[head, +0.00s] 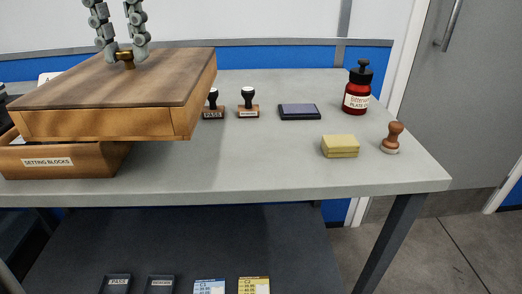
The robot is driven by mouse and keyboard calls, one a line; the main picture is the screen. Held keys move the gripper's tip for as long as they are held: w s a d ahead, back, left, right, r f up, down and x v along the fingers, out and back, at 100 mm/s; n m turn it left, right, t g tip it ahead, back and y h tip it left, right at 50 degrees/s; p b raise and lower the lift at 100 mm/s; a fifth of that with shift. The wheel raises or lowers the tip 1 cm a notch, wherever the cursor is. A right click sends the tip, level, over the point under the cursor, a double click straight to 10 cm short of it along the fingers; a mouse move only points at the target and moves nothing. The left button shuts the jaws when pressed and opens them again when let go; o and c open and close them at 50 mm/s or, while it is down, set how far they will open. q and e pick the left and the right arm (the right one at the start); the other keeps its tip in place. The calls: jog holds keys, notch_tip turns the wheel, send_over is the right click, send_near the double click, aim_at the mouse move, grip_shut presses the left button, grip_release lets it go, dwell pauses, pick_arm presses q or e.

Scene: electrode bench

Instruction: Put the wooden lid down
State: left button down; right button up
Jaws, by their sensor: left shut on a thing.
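The wooden lid (140,85) is a wide brown slab with a lighter wooden edge and a small brass knob on top. It is at the left of the head view, above the wooden box (90,163) labelled "SETTING BLOCKS", and overhangs that box to the right. The lid hides most of the box's top; whether the two touch is hard to tell. My left gripper (124,55) comes down from above and is shut on the lid's knob. My right gripper is not in view.
On the grey bench (260,165), two stamps (248,104), a dark ink pad (299,111), a red bottle (357,90), a yellow block (340,146) and a wooden-handled tool (393,138) stand right of the lid. The bench's front middle is clear. A lower shelf (200,240) holds several small packs.

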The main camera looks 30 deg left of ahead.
aim_at(167, 63)
pick_arm(q)
jog(key=shift+w+d+f, duration=0.15)
jog(key=shift+w+d, duration=0.05)
jog(key=shift+d, duration=0.05)
jog(key=shift+n, duration=0.3)
jog(key=w+d+f, duration=0.2)
jog(key=w, duration=0.1)
jog(key=shift+w+d+f, duration=0.1)
jog(key=shift+d+f, duration=0.25)
jog(key=shift+d, duration=0.05)
jog(key=w+d+f, duration=0.1)
jog(key=f, duration=0.1)
jog(key=w+d+f, duration=0.2)
jog(key=f, duration=0.1)
jog(key=w+d+f+p, duration=0.1)
jog(key=w+f, duration=0.1)
jog(key=shift+w+d+f, duration=0.2)
jog(key=shift+d+f, duration=0.15)
jog(key=shift+d, duration=0.05)
jog(key=shift+f, duration=0.25)
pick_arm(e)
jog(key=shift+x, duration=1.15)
pick_arm(q)
jog(key=shift+f, duration=0.1)
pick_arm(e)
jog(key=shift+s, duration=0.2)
